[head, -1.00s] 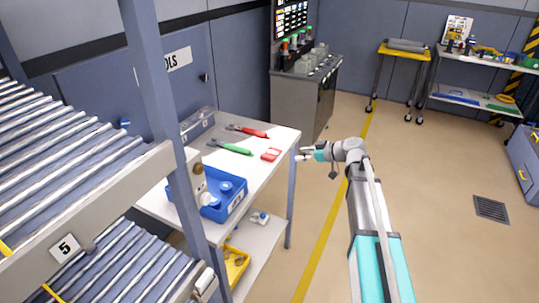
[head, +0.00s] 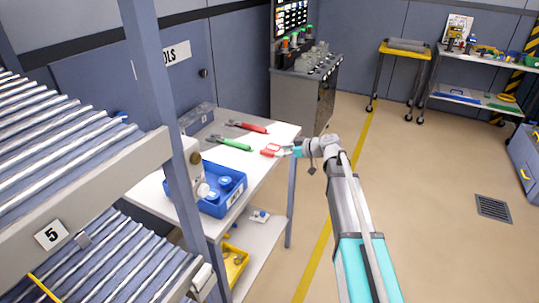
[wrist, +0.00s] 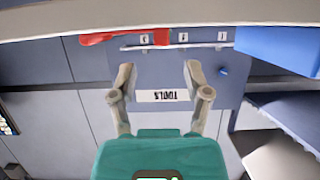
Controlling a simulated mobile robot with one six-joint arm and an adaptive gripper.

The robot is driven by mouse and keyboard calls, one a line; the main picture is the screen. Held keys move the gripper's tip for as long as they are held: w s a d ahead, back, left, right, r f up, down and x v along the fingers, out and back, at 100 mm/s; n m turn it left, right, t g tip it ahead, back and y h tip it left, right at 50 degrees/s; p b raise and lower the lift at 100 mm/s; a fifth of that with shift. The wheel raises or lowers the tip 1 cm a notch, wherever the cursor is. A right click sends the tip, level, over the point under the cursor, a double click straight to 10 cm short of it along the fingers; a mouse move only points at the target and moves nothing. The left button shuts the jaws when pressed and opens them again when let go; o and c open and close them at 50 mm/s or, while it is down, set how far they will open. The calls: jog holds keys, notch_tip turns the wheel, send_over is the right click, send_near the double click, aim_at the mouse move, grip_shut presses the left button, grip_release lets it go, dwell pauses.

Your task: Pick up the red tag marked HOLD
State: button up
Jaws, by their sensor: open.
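The red tag (head: 268,152) lies flat on the white table near its right edge in the head view. Its HOLD marking is too small to read. My gripper (head: 282,150) is right beside the tag's right side at the table edge; whether it touches the tag I cannot tell. In the wrist view my gripper (wrist: 159,72) is open, with nothing between its fingertips. Red shapes show at the top of that upside-down view, beyond the fingertips; which of them is the tag I cannot tell.
Green-handled pliers (head: 232,144) and red-handled pliers (head: 250,127) lie behind the tag. A blue bin (head: 222,205) stands nearer on the same table (head: 262,170). A roller conveyor (head: 90,205) and its post fill the left. The floor at the right is open.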

aim_at(269, 152)
jog(key=shift+a, duration=0.15)
jog(key=shift+b+x, duration=1)
jog(key=shift+x, duration=1.6)
jog(key=shift+f, duration=0.1)
grip_shut()
